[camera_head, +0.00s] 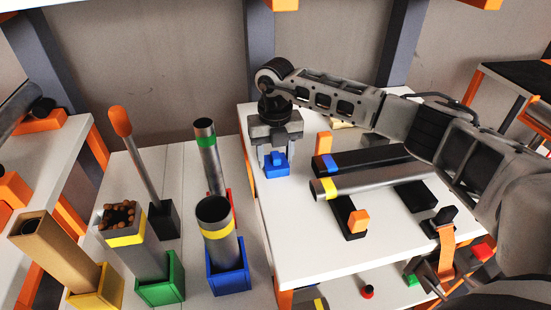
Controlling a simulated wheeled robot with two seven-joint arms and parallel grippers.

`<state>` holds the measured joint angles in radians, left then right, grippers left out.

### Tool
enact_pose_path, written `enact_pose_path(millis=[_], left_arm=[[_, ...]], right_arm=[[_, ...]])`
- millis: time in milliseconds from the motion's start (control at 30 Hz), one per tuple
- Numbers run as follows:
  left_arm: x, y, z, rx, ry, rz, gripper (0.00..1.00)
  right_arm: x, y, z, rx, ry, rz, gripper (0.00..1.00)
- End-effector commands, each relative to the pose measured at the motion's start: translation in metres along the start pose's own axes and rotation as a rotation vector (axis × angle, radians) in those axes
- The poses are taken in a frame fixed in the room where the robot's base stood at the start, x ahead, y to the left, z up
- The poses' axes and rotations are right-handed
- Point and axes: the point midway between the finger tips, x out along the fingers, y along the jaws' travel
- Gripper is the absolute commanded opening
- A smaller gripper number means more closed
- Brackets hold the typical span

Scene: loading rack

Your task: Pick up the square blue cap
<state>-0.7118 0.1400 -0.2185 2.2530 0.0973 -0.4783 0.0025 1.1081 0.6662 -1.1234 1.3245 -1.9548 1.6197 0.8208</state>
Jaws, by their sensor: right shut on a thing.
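The square blue cap (276,168) is at the left back part of the white table on the right. It has a square base with a smaller raised block on top. My right gripper (275,158) points down over it from above, its two fingers shut on the raised block. The cap's underside is hidden, so I cannot tell whether it touches the table. My left gripper is not in view.
A steel tube with a yellow band (372,180) lies on black holders right of the cap. Upright tubes stand in blue (229,270), green (160,284) and yellow (98,290) bases on the left table. White table surface (300,240) is clear in front.

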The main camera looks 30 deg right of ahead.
Motion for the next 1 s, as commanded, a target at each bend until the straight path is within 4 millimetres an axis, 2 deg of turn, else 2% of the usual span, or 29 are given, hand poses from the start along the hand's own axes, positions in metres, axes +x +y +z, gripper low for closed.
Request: enact_pose_path(millis=[167, 367, 633, 800, 1000], left_arm=[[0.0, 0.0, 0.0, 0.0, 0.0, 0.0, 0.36], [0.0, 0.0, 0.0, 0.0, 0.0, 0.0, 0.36], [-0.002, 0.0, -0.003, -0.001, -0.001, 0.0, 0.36], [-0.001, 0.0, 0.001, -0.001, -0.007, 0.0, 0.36], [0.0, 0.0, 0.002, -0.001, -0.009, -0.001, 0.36]], right_arm=[[-0.007, 0.0, 0.001, 0.0, -0.002, 0.001, 0.28], [-0.035, 0.0, 0.001, -0.001, -0.004, 0.002, 0.28], [-0.093, 0.015, -0.048, -0.005, -0.006, 0.002, 0.28], [-0.109, 0.027, -0.087, -0.006, -0.003, 0.001, 0.28], [-0.123, 0.036, -0.118, -0.003, -0.001, 0.0, 0.28]])
